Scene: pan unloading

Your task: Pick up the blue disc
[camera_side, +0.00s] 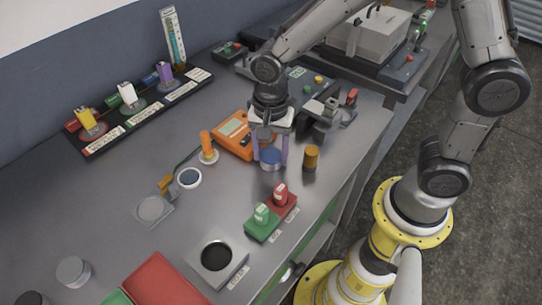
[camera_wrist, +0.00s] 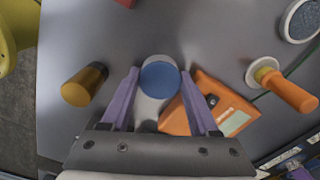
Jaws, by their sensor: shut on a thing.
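The blue disc (camera_side: 271,155) is a short round piece with a blue top and a paler side. It sits between the two purple fingers of my gripper (camera_side: 271,161), in the middle of the bench near the orange meter. In the wrist view the blue disc (camera_wrist: 160,78) lies between the fingertips of my gripper (camera_wrist: 160,72), with a finger against each side. My gripper is shut on it. I cannot tell whether its underside touches the bench.
An amber-brown cylinder (camera_side: 311,158) stands close on the right. The orange meter (camera_side: 233,133) is close behind on the left, with an orange-handled tool (camera_side: 207,147) beside it. Red and green button boxes (camera_side: 271,213) stand in front. Bare bench (camera_side: 110,195) lies to the left.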

